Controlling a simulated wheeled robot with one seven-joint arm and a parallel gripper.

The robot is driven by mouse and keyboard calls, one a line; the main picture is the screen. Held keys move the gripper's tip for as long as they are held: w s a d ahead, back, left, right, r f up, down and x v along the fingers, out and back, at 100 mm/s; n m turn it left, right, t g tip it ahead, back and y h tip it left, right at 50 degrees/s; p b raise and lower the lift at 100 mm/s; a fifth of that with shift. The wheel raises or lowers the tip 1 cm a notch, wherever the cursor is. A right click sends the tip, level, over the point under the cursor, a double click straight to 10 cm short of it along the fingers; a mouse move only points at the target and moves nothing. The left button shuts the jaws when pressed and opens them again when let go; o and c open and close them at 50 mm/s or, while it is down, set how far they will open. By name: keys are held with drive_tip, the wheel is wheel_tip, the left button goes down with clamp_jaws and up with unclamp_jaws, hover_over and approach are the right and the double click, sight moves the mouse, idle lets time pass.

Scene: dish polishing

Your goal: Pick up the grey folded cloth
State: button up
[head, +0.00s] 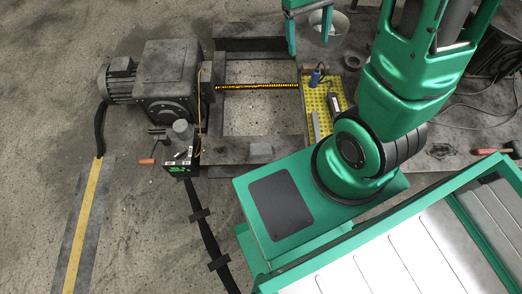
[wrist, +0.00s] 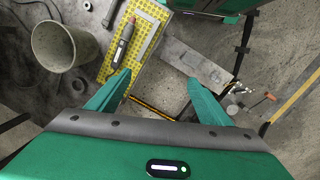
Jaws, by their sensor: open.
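A small pale grey flat patch (head: 262,149) lies on the near bar of the dark frame. It looks like the folded cloth, but its folds are too small to make out. It also shows in the wrist view (wrist: 214,73), right of and beyond my fingertips. My gripper (head: 308,42) is open and empty over the far side of the frame, well apart from the patch. In the wrist view my gripper (wrist: 160,78) has its two green fingers spread, with nothing between them.
A yellow perforated mat (head: 337,87) with several hand tools lies right of the frame. A grey bucket (wrist: 65,45) stands near it. A motor with gearbox (head: 165,75) sits left of the frame. A black-and-yellow striped bar (head: 257,87) crosses the frame.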

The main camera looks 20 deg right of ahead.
drive_tip(key=w+a+f+n+h, duration=0.1)
drive_tip(key=w+a+f+n, duration=0.2)
drive_tip(key=f, duration=0.5)
drive_tip(key=w+a+f+n, duration=0.2)
drive_tip(key=w+a+f, duration=0.25)
drive_tip(key=f, duration=0.35)
drive_tip(key=w+a+f+n+h, duration=0.15)
drive_tip(key=a+f, duration=0.25)
drive_tip(key=f, duration=0.4)
drive_tip(key=n, duration=0.7)
approach(259, 149)
drive_tip(key=shift+h, duration=0.25)
drive_tip(key=x, duration=0.4)
drive_tip(key=shift+a+f, duration=0.2)
drive_tip(key=shift+x, duration=2.75)
drive_tip(key=shift+d, duration=0.1)
drive_tip(key=shift+c, duration=0.3)
drive_tip(key=c, duration=1.1)
